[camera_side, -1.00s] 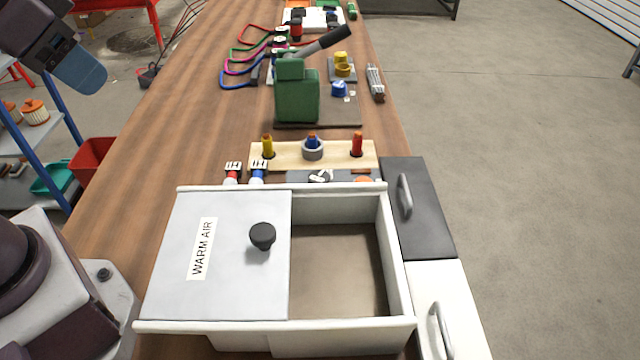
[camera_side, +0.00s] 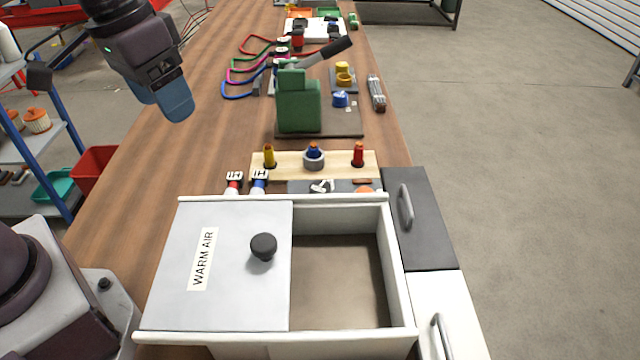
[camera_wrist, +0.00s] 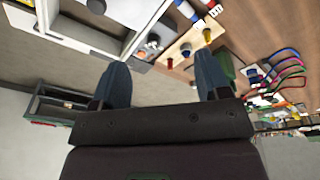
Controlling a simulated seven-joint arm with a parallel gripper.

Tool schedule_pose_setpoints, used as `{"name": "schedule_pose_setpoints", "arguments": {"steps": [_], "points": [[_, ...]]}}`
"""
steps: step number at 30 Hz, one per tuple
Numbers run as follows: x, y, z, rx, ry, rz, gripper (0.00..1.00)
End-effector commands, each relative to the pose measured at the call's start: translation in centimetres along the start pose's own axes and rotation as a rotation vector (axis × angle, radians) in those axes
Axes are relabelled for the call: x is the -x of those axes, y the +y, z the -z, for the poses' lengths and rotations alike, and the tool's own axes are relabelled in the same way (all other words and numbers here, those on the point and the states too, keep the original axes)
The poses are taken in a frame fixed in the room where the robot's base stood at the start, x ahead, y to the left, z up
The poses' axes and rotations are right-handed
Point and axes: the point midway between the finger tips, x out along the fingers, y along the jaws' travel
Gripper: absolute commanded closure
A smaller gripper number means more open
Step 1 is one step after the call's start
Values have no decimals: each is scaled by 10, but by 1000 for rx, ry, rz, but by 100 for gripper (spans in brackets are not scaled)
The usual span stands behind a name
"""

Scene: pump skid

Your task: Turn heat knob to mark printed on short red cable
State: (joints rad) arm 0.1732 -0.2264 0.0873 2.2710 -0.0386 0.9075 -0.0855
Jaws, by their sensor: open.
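A dark panel (camera_side: 299,187) behind the white box bears a white pointer knob (camera_side: 322,186) and an orange part (camera_side: 364,190). The box wall partly hides them, and I cannot read which is the heat knob or its setting. Two short cables with printed white tags lie left of the panel, one a red cable (camera_side: 233,182), one a blue cable (camera_side: 259,180). The tag marks are too small to read. My gripper (camera_side: 168,103) is open and empty, high above the table's left side, apart from the panel. Its two blue fingers stand apart in the wrist view (camera_wrist: 164,82).
The white box (camera_side: 408,300) has a grey "WARM AIR" lid (camera_side: 220,260) with a black knob (camera_side: 263,246), half covering it. A wooden peg board (camera_side: 290,162), a green lever block (camera_side: 299,105) and looped coloured cables (camera_side: 235,85) stand behind. Bare table (camera_side: 150,150) lies left.

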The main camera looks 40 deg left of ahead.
Motion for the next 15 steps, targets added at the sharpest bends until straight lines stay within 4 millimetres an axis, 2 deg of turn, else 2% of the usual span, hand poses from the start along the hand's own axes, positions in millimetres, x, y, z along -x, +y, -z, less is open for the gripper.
{"name": "schedule_pose_setpoints", "arguments": {"steps": [1, 6, 15], "points": [[-13, 5, 15, 42, -43, 2, 31], [-57, 21, 62, 255, -137, 33, 31], [-146, 45, 128, 727, -184, 156, 31]]}}
